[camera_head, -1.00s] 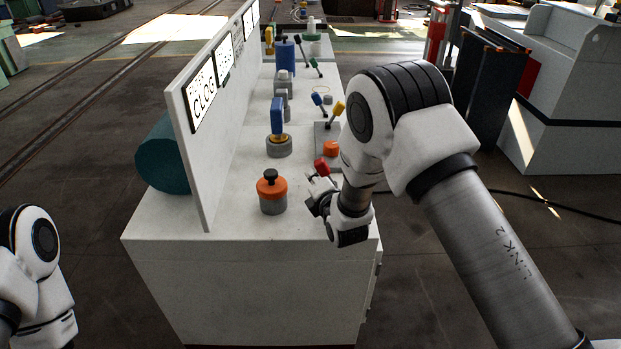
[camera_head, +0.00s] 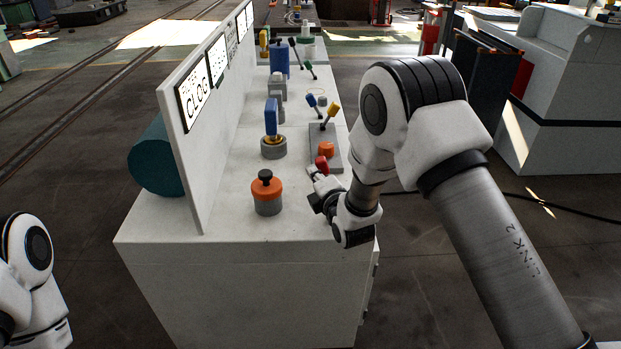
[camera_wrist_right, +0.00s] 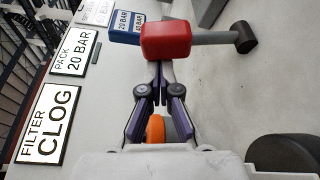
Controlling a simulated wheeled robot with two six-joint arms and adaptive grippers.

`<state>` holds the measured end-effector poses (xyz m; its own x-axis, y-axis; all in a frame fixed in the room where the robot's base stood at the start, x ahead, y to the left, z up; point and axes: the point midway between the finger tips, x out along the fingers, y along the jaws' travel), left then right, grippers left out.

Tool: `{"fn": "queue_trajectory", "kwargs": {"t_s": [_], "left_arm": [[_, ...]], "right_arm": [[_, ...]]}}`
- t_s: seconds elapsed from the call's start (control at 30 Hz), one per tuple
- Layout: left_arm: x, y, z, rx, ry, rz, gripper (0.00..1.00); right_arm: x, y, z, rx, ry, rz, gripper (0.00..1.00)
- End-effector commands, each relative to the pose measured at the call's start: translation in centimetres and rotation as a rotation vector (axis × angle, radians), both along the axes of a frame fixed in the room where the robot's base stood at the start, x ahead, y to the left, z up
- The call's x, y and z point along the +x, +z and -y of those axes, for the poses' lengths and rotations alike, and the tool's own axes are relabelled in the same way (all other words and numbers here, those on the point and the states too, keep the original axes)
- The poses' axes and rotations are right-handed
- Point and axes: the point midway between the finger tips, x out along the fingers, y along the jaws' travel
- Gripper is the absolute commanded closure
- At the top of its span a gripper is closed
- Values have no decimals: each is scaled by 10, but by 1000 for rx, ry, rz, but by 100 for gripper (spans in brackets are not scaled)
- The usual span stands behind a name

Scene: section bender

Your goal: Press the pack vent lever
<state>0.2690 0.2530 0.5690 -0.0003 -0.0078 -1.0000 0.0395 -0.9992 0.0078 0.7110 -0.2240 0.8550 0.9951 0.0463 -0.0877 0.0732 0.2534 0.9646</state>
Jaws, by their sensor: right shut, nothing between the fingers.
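A lever with a red block handle (camera_head: 321,165) stands at the near right edge of the bench. I cannot read a label on it. In the right wrist view, the red handle (camera_wrist_right: 166,41) is large, on a grey rod with a dark end, just beyond my fingertips. My right gripper (camera_head: 315,178) is shut and empty, right at this lever; its fingers (camera_wrist_right: 160,72) are together in the wrist view. I cannot tell whether they touch the handle. My left arm shows at lower left; its gripper is out of view.
An orange knob with a black top (camera_head: 267,196) stands left of the right gripper. Beyond are another orange knob (camera_head: 326,149), a yellow lever (camera_head: 333,109) and a blue-handled valve (camera_head: 271,117). An upright panel (camera_head: 206,150) with signs, one reading CLOG, borders the bench (camera_head: 238,280).

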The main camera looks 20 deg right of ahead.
Motion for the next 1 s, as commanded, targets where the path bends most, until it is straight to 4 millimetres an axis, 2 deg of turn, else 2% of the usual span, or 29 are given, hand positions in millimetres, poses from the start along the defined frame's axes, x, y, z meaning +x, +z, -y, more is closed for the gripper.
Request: {"fn": "queue_trajectory", "kwargs": {"t_s": [0.4, 0.7, 0.8, 1.0], "left_arm": [[0, -32, 0, 0, 0, 0, 60], [0, -49, 0, 0, 0, 0, 60], [0, -51, 0, 0, 0, 0, 60], [0, -54, 0, 0, 0, 0, 60]], "right_arm": [[-8, 7, 29, 367, -4, 107, 100], [-13, 9, 47, 605, -3, 174, 100], [-14, 9, 50, 660, -2, 190, 100], [-16, 9, 55, 654, -3, 187, 100]]}}
